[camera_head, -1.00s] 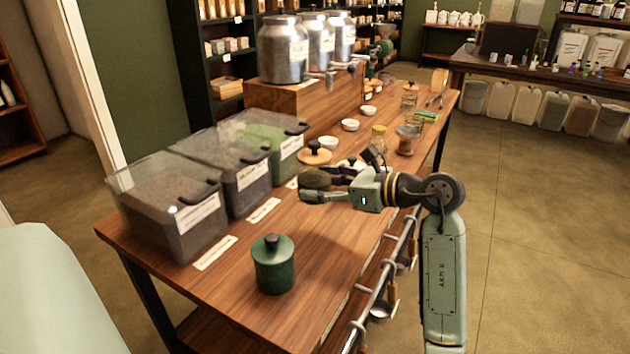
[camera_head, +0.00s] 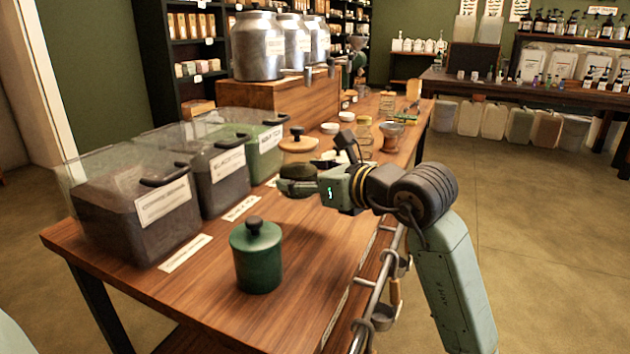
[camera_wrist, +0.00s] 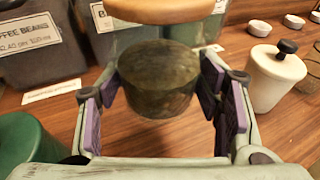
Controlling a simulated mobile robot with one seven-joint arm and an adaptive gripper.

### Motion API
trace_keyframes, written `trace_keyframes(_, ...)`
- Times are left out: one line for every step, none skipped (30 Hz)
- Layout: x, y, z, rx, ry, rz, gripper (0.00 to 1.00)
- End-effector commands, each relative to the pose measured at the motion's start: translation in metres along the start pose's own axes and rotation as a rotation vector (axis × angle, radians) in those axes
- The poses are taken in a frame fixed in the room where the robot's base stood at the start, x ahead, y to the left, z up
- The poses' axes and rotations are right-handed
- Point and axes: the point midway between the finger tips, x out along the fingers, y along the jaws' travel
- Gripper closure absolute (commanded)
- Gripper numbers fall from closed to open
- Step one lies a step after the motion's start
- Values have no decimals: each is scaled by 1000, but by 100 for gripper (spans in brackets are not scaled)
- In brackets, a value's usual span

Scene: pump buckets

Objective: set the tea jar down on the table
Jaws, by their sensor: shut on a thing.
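The tea jar (camera_head: 299,143) looks like a clear glass jar with a wooden lid, a black knob and dark green-brown tea inside. My gripper (camera_head: 298,180) is shut around it, and it stays upright over the table (camera_head: 215,297). In the wrist view, the two purple-padded fingers of my gripper (camera_wrist: 160,90) flank the dark tea (camera_wrist: 158,80) in the jar, with the wooden lid (camera_wrist: 160,10) at the top edge. I cannot tell whether the jar's base touches the tabletop.
A green lidded canister (camera_head: 257,262) stands near the table's front, with bare wood around it. Labelled clear bins (camera_head: 130,215) line the left side. A white canister (camera_wrist: 272,80) is right of the jar in the wrist view. Small bowls and glass jars stand farther back.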

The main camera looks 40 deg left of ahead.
Motion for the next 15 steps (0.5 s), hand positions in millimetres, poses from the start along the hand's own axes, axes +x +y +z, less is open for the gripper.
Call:
trace_keyframes(2, 0, -10, 3, -2, 3, 74)
trace_keyframes(4, 0, -14, 3, -2, 2, 74)
trace_keyframes(5, 0, -20, 3, -2, 2, 74)
trace_keyframes(6, 0, -23, 2, -2, 2, 74)
trace_keyframes(6, 0, -26, 1, -2, 2, 74)
trace_keyframes(7, 0, -28, 0, -2, 2, 74)
trace_keyframes(8, 0, -31, 0, -2, 2, 74)
trace_keyframes(9, 0, -34, 1, -2, 2, 74)
trace_keyframes(10, 0, -39, 1, -2, 2, 74)
trace_keyframes(11, 0, -44, 1, -2, 2, 74)
trace_keyframes(13, 0, -49, 2, -2, 2, 74)
trace_keyframes(14, 0, -55, 3, -1, 3, 74)
trace_keyframes(15, 0, -59, 3, -1, 3, 74)
trace_keyframes(16, 0, -63, 1, -2, 3, 74)
trace_keyframes(17, 0, -66, 1, -2, 3, 74)
